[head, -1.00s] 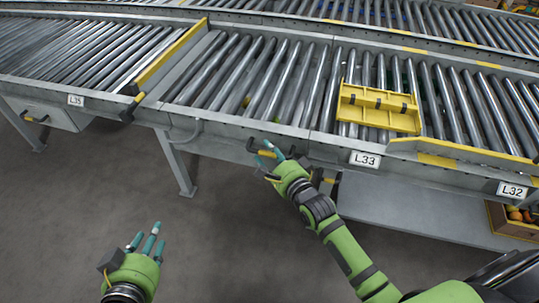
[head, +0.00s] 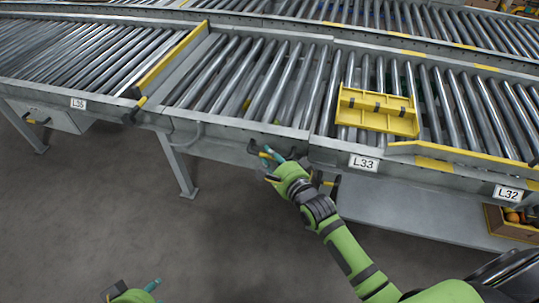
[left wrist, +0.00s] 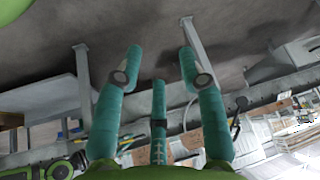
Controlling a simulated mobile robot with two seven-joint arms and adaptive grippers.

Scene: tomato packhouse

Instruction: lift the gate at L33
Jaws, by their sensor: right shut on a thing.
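The L33 label (head: 364,163) is on the conveyor's front rail. Behind it a yellow gate panel (head: 377,110) lies across the rollers. My right gripper (head: 274,157) is at the front side of the conveyor, left of the L33 label, with its fingers closed around a small black and yellow handle (head: 264,154); the fingers hide part of it. My left gripper (head: 148,291) shows only partly at the bottom edge of the head view. In the left wrist view its fingers (left wrist: 161,72) are spread with nothing between them.
A raised yellow gate (head: 172,60) stands by the L35 label (head: 78,104). A long yellow bar (head: 462,154) runs along the rail toward the L32 label (head: 508,193). A crate of produce (head: 507,224) stands below at right. The floor at left is clear.

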